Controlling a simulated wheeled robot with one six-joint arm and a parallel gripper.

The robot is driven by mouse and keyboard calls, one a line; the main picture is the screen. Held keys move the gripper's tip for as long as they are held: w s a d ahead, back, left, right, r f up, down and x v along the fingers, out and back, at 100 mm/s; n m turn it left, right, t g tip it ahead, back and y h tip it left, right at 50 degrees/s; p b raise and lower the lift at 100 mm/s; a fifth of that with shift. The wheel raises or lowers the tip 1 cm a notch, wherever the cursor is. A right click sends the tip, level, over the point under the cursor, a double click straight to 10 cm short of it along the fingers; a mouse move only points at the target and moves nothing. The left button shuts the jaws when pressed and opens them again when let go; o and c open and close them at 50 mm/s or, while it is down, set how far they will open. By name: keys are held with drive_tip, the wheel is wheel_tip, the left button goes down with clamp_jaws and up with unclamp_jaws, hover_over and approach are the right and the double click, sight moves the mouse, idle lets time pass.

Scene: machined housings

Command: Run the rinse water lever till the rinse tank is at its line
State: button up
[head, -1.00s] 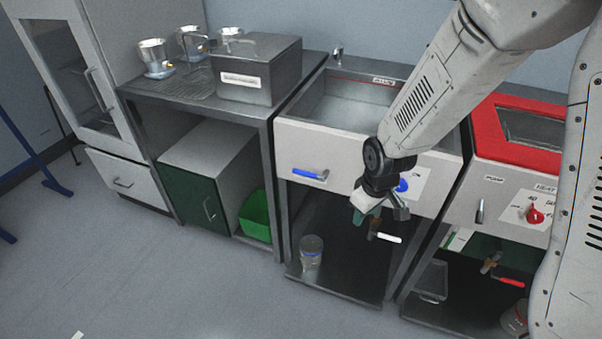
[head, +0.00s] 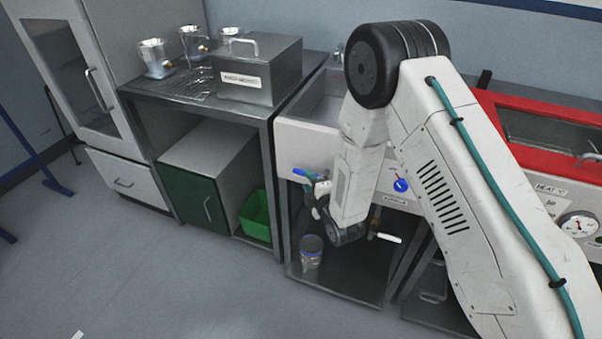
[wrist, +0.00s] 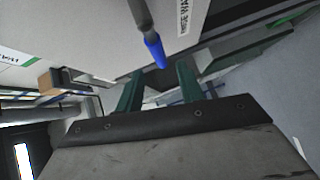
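The rinse tank (head: 296,140) is the pale-fronted basin in the middle of the bench row. My arm covers much of its inside, so the water level and line cannot be read. The rinse water lever (head: 300,173) has a blue handle on the tank's front left. In the wrist view the lever (wrist: 153,48) points down from the panel beside a "RINSE WATER" label (wrist: 184,16). My gripper (head: 313,186) is at the lever. In the wrist view my gripper (wrist: 159,86) has its green fingers apart, with the blue tip near the gap between them; contact cannot be told.
A blue knob (head: 401,185) is right of my arm on the tank front. Below are a white-handled drain valve (head: 387,238) and a jar (head: 311,252) on the shelf. A red-topped tank (head: 485,115) stands right. A metal box (head: 257,70) sits left. The floor in front is clear.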

sight(302, 174)
drive_tip(key=x, duration=0.6)
drive_tip(key=shift+w+a+f, duration=0.1)
drive_tip(key=shift+w, duration=0.1)
clamp_jaws()
